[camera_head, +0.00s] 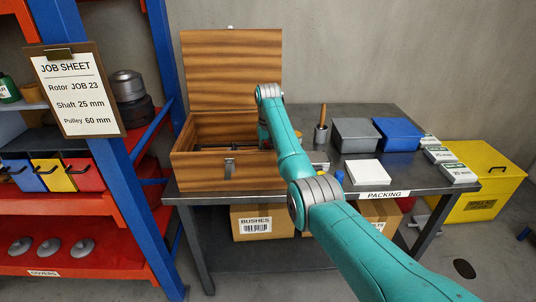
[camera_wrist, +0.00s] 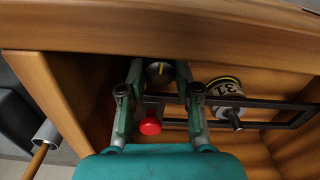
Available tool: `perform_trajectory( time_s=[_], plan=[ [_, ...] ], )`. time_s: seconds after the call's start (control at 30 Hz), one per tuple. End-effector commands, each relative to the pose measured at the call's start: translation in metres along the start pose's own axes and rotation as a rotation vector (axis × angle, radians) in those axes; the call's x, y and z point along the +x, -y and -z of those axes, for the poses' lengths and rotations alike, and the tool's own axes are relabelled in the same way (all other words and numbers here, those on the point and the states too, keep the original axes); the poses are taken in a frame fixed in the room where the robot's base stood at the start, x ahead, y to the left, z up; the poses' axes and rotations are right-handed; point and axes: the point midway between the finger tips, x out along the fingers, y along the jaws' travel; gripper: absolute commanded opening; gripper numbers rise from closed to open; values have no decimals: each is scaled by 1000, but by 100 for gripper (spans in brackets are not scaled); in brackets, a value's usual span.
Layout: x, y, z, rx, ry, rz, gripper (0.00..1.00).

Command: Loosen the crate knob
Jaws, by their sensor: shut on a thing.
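The wooden crate (camera_head: 200,170) stands on the table with its lid (camera_head: 232,70) raised. My arm reaches into it, and my gripper is hidden there in the head view. In the wrist view my gripper (camera_wrist: 160,74) is shut on a round dark knob (camera_wrist: 159,69) with a yellow mark, between its fingertips. A red round piece (camera_wrist: 150,126) lies nearer the wrist, between the fingers. A dark metal frame (camera_wrist: 262,102) crosses the crate inside. A pale cylinder marked 31 (camera_wrist: 225,86) with a metal shaft sits to the right. The knob's lower side is hidden.
The crate's wooden wall (camera_wrist: 200,33) runs close beyond the fingertips. A shelf post (camera_head: 110,170) is at left.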

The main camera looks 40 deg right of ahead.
Motion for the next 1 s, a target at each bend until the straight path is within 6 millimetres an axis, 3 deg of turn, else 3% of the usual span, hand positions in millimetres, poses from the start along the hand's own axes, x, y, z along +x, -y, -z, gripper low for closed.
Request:
perform_trajectory(
  time_s=[0.6, 1.0],
  plan=[
    [0, 1, 0, -577, 0, 0, 0],
    [0, 1, 0, -845, 0, 0, 0]
  ],
)
